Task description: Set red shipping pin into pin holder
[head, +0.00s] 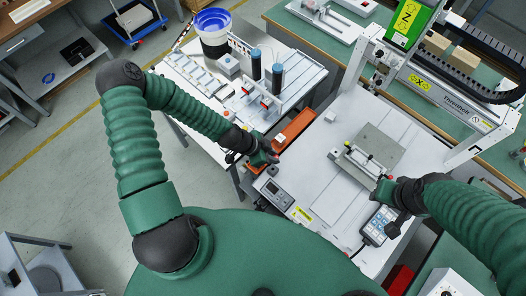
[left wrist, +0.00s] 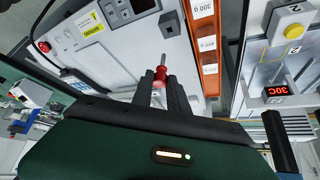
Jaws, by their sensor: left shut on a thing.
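My left gripper (head: 268,157) is shut on the red shipping pin (left wrist: 160,73), which shows best in the left wrist view. The pin's red body sits between the two dark fingertips (left wrist: 160,88), and its thin metal shaft points away from the gripper. The gripper is beside the orange narrow tray (head: 294,127) between the two benches. This tray also shows in the left wrist view (left wrist: 210,82) with white labels. I cannot tell for sure which part is the pin holder. My right gripper (head: 381,187) is by the machine's grey plate fixture; its jaws are too small to read.
The white gantry machine (head: 340,215) has a grey plate (head: 378,145) on its bed and a control box (head: 276,192) at its front left. A handheld keypad (head: 380,225) lies near my right gripper. A bench with black and blue cylinders (head: 278,77) stands at the back left.

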